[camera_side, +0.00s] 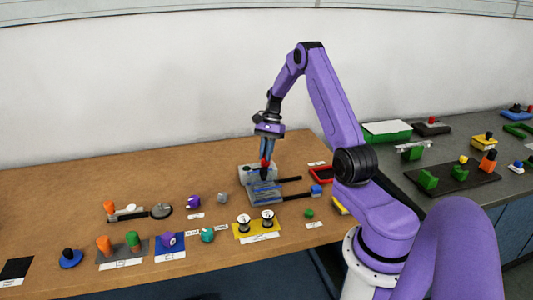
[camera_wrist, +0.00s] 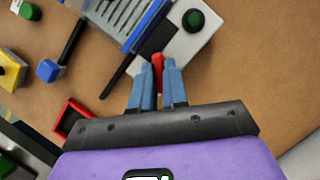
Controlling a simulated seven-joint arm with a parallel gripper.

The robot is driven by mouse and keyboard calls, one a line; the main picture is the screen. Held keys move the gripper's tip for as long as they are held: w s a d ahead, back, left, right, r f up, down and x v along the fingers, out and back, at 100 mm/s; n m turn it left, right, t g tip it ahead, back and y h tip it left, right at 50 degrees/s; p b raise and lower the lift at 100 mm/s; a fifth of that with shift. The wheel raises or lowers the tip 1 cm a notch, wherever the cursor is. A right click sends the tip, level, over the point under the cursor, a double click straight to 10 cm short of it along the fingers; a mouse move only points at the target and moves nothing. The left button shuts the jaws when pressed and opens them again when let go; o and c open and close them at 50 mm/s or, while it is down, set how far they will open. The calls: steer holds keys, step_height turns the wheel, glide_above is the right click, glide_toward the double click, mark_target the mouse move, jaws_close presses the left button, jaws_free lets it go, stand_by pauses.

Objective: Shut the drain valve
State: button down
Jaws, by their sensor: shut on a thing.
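My gripper (camera_side: 265,158) points down over the grey unit (camera_side: 246,178) on the wooden table. In the wrist view its two blue fingers (camera_wrist: 158,72) are closed around a red handle (camera_wrist: 157,60), seemingly the drain valve's. The handle stands at the edge of the unit's light grey plate (camera_wrist: 180,48). Its top shows between the fingertips; its lower part and base are hidden, so I cannot tell which way the valve is turned. A round dark green knob (camera_wrist: 194,20) sits on the same plate, apart from the fingers.
A blue-and-grey ribbed tray (camera_wrist: 122,18) adjoins the plate. A black bar with a blue end (camera_wrist: 50,70) and a red open bin (camera_side: 321,174) lie near. A yellow base (camera_side: 244,236) with two spools stands in front. Bare tabletop lies behind and left.

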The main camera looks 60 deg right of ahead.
steer(key=n, duration=0.2)
steer(key=n+g, duration=0.1)
steer(key=n, duration=0.1)
steer(key=shift+w+g, duration=0.15)
steer(key=shift+g, duration=0.15)
steer(key=shift+n+g+h, duration=0.4)
steer(key=shift+n+h, duration=0.1)
steer(key=shift+n, duration=1.1)
steer(key=c, duration=1.1)
jaws_free()
steer(key=shift+c, duration=0.2)
steer(key=shift+r, duration=0.1)
steer(key=v, duration=1.7)
steer(key=shift+w, duration=0.2)
steer(key=shift+a, duration=0.1)
